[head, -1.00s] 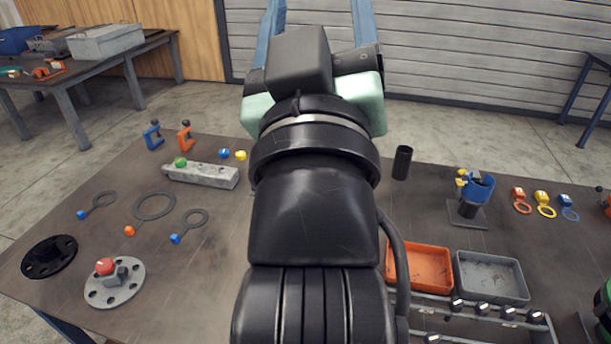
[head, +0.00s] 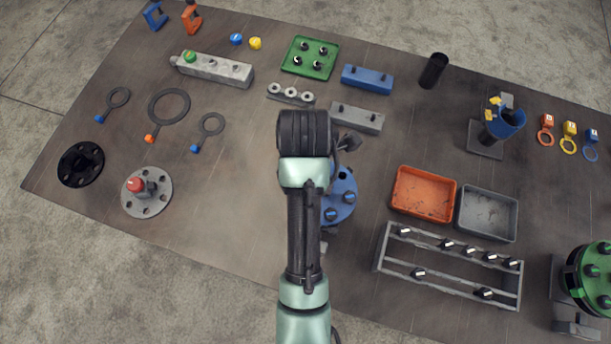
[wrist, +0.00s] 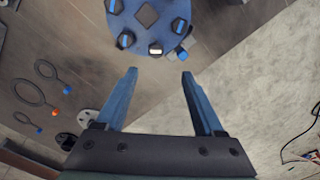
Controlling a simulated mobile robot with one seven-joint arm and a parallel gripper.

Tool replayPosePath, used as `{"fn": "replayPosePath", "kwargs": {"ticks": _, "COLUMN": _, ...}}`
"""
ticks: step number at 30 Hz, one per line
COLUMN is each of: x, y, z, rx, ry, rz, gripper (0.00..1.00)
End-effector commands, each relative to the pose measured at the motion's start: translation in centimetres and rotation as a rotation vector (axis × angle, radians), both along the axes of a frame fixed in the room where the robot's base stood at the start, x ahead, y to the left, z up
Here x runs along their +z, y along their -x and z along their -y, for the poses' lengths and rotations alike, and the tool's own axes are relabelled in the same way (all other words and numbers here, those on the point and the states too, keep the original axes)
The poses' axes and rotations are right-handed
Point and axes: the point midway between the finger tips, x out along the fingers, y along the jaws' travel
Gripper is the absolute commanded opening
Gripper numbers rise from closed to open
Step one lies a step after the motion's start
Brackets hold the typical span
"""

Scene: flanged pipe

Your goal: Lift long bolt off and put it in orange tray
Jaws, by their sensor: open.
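A blue round flange (head: 341,197) lies partly hidden under my arm in the head view. In the wrist view the flange (wrist: 145,30) is at the top, with several dark bolt heads around its face. Most have blue tops; one bolt head (wrist: 155,48) has a white top. I cannot tell which bolt is the long one. My gripper (wrist: 157,76) is open and empty, its blue fingers apart, just short of the flange's edge in the picture. In the head view my arm hides it. The orange tray (head: 424,194) looks empty, right of the flange.
A grey tray (head: 487,214) adjoins the orange tray. A metal rack (head: 450,265) with several bolts stands in front of them. A green flanged part (head: 590,275) is at the far right. Grey and blue blocks lie behind my arm.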

Motion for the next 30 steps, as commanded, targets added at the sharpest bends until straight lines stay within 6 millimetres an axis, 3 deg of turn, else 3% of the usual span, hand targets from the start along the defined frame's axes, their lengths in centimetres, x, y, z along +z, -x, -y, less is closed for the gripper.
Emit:
{"fn": "replayPosePath", "kwargs": {"ticks": 1, "x": -1.5, "y": -0.1, "z": 0.0, "rx": 0.0, "ry": 0.0, "rz": 0.002, "gripper": 0.7}}
{"fn": "replayPosePath", "kwargs": {"ticks": 5, "x": -3.8, "y": -0.1, "z": 0.0, "rx": -0.001, "ry": 0.001, "rz": 0.001, "gripper": 0.7}}
{"fn": "replayPosePath", "kwargs": {"ticks": 17, "x": -6.7, "y": -0.3, "z": 0.1, "rx": -0.004, "ry": 0.0, "rz": 0.002, "gripper": 0.7}}
{"fn": "replayPosePath", "kwargs": {"ticks": 25, "x": -10.1, "y": -0.6, "z": 0.1, "rx": -0.003, "ry": 0.0, "rz": 0.002, "gripper": 0.7}}
{"fn": "replayPosePath", "kwargs": {"ticks": 30, "x": -11.2, "y": -0.6, "z": 0.1, "rx": -0.004, "ry": -0.001, "rz": 0.006, "gripper": 0.7}}
